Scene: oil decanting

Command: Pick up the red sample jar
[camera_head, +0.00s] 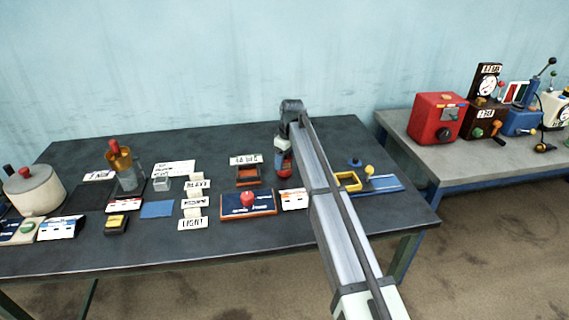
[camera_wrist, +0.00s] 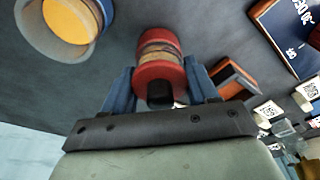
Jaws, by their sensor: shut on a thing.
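The red sample jar (camera_wrist: 160,68) sits between the two blue fingers of my gripper (camera_wrist: 160,85) in the wrist view. It has red ends with tan and brown bands between them. My gripper is shut on it. In the head view the red of the jar (camera_head: 285,165) shows below my gripper (camera_head: 283,150), at the back middle of the dark table. My arm partly blocks this area. I cannot tell whether the jar touches the table or hangs just above it.
A small orange-rimmed tray (camera_head: 262,181) lies just left of the jar. A round grey container with a yellow inside (camera_wrist: 70,22) is close by in the wrist view. A blue board with a red knob (camera_head: 248,204) lies in front. The back left of the dark table (camera_head: 210,143) is clear.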

